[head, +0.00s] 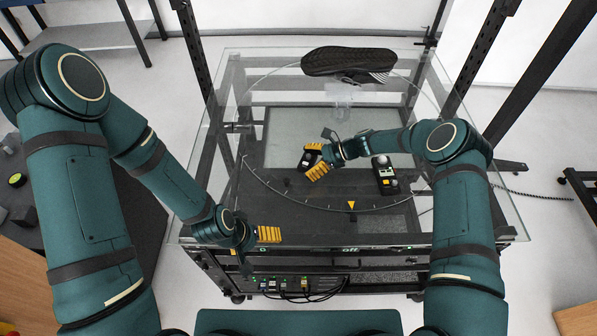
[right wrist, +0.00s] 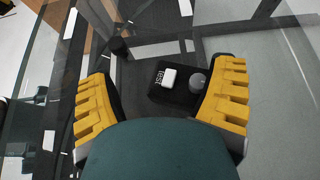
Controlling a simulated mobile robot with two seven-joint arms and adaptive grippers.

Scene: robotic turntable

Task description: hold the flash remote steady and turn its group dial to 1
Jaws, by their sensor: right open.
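The flash remote is a small black box, seen in the right wrist view (right wrist: 180,98). Its top carries a white button (right wrist: 168,78) beside the lettering "TEST" and a round grey dial (right wrist: 197,83). The dial's setting is too small to read. My right gripper (head: 313,160) is open, its yellow fingers on either side of the remote; I cannot tell whether they touch it. In the head view, the fingers hide most of the remote. My left gripper (head: 270,234) is near the front edge of the glass, away from the remote; its finger gap does not show clearly.
A black light meter with a white dome (head: 386,178) lies right of my right gripper. A dark shoe (head: 348,63) sits on a clear stand at the back. A yellow triangle (head: 351,205) marks the turntable's front. The glass top (head: 460,215) has free room at right.

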